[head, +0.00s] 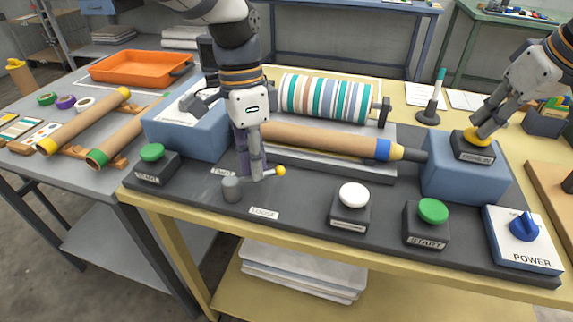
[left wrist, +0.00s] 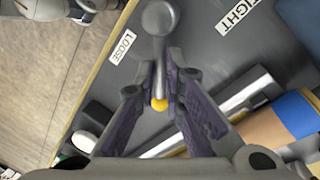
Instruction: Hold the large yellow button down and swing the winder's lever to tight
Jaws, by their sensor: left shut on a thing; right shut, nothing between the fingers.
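The winder's lever has a grey round pivot (head: 231,189) and a yellow ball at its end (head: 280,171). It points right from the pivot, between the LOOSE label (head: 264,213) and the TIGHT label (head: 222,171). My left gripper (head: 257,176) is shut on the lever's rod. In the left wrist view the rod and yellow knob (left wrist: 159,104) lie between its fingers (left wrist: 158,92). The large yellow button (head: 477,138) sits on a black box on the right blue block. My right gripper (head: 479,132) is shut and empty, its fingertips against the button's top.
A brown roll (head: 320,139) lies behind the lever, with a striped roll (head: 325,97) further back. Green buttons (head: 433,210) (head: 152,152), a white button (head: 354,195) and a blue POWER knob (head: 524,226) stand along the front. The dark board around the LOOSE label is clear.

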